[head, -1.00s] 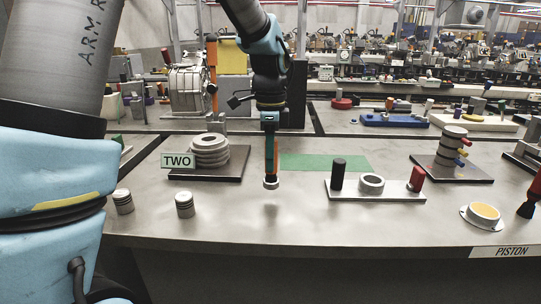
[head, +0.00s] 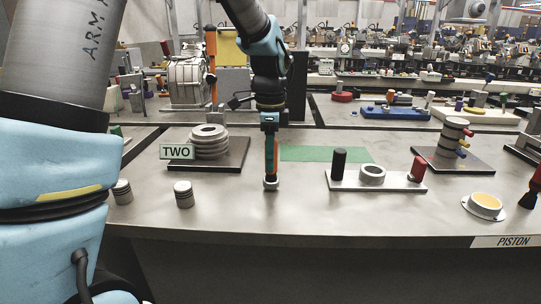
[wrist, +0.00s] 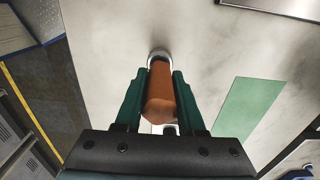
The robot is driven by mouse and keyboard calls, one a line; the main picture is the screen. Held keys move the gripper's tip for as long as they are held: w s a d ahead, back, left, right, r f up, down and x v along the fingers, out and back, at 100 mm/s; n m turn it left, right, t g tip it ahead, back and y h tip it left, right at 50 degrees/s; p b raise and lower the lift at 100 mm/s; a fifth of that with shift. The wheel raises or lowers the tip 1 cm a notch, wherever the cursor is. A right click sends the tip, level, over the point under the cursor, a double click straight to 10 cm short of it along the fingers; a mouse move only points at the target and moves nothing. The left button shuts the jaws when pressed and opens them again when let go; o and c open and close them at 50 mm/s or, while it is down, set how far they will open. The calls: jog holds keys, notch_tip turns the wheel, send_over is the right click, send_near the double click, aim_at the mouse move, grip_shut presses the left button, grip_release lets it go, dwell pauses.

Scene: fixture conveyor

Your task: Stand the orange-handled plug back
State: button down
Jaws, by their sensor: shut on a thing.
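The orange-handled plug (head: 275,158) hangs upright in my gripper (head: 270,150), its grey metal end down. In the head view, that end is at or very near the bare grey table; I cannot tell for sure whether it touches. In the wrist view, the orange handle (wrist: 161,95) lies between my two green fingers, which are shut on it. Its grey end shows beyond the handle, partly hidden. A white plate (head: 395,182) to the right carries a black peg (head: 338,164), an open grey ring (head: 372,174) and a red-handled peg (head: 417,169).
A green mat (head: 325,154) lies flat behind the plug. Stacked grey rings (head: 210,143) with a "TWO" sign (head: 177,152) stand to the left. Two small grey cylinders (head: 184,194) stand at front left. A yellow-topped round part (head: 485,204) sits at right. Table in front is clear.

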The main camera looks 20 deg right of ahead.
jog(key=shift+f, duration=0.55)
jog(key=shift+c, duration=2.2)
grip_release()
jog(key=shift+r, duration=0.1)
notch_tip(320, 180, up, 11)
jog(key=shift+f+b, duration=0.15)
jog(key=shift+b, duration=0.3)
jog(key=w+a+f+n+p, duration=0.1)
jog(key=a+f+n, duration=0.2)
jog(key=a+n, duration=0.35)
jog(key=w+a+f+n+p, duration=0.15)
jog(key=a+n, duration=0.25)
jog(key=a, duration=0.5)
jog(key=s+a+f+n+p, duration=0.1)
jog(key=s+a+f+n, duration=0.2)
jog(key=a+n, duration=0.2)
jog(key=s+a+f+n+t, duration=0.1)
jog(key=s+a+f+n, duration=0.2)
jog(key=a+n, duration=0.3)
jog(key=a, duration=0.3)
jog(key=shift+s+a+t+p, duration=0.3)
jog(key=shift+p, duration=0.1)
